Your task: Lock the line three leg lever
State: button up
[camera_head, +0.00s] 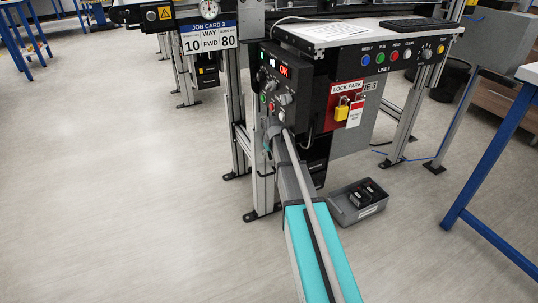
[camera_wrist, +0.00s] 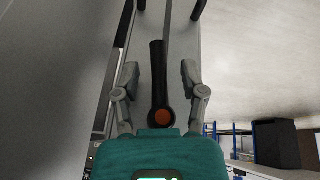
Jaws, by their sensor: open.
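In the head view my gripper (camera_head: 275,134) is at the lower front of the black line three control box (camera_head: 275,88), beside the metal legs. The lever cannot be made out there, as my arm covers that area. A red lock park board (camera_head: 336,96) holds a yellow padlock (camera_head: 341,112) and a red-and-white tag (camera_head: 355,113).
A grey bin (camera_head: 344,211) with black items sits on the floor right of my arm. A metal leg (camera_head: 407,115) and a blue table leg (camera_head: 490,150) stand further right. Job card 3 (camera_head: 209,36) hangs left of the box. The floor at left is clear.

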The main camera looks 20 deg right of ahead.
grip_shut()
dwell(0.3)
jog(key=shift+a+y, duration=0.35)
jog(key=shift+y, duration=0.65)
grip_release()
jog(key=shift+d+h, duration=0.2)
jog(key=shift+h, duration=0.4)
